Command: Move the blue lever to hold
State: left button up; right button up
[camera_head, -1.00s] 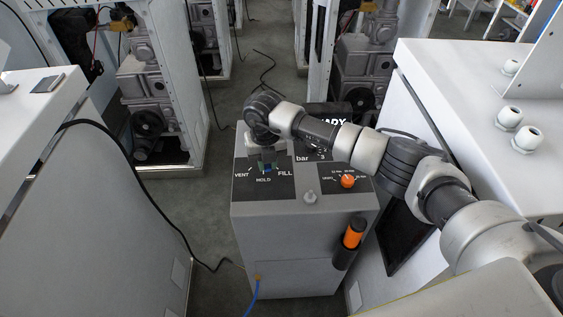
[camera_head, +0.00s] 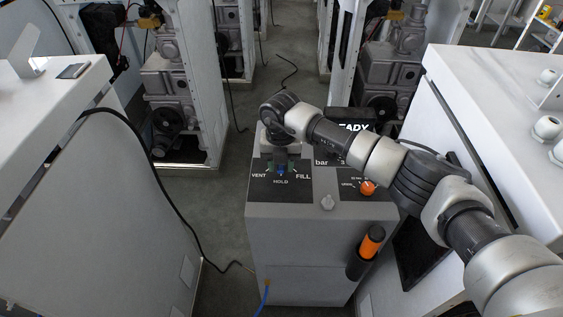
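The grey dispenser (camera_head: 290,240) stands in the middle of the view, with a dark panel marked VENT, HOLD and FILL on its top. My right arm reaches in from the right, and my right gripper (camera_head: 281,167) points down over this panel. A small blue part of the lever (camera_head: 281,170) shows between the fingertips, just above the word HOLD. The gripper hides most of the lever. The fingers are too small to tell whether they grip it or only stand around it. My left gripper is not in view.
An orange and black handle (camera_head: 366,253) hangs on the dispenser's front. White cabinets stand close on both sides. A black cable (camera_head: 150,160) runs down the left cabinet.

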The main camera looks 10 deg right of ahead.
aim_at(281, 166)
jog(key=shift+o, duration=0.5)
notch_tip(281, 166, up, 11)
jog(key=b, duration=0.2)
jog(key=shift+f, duration=0.1)
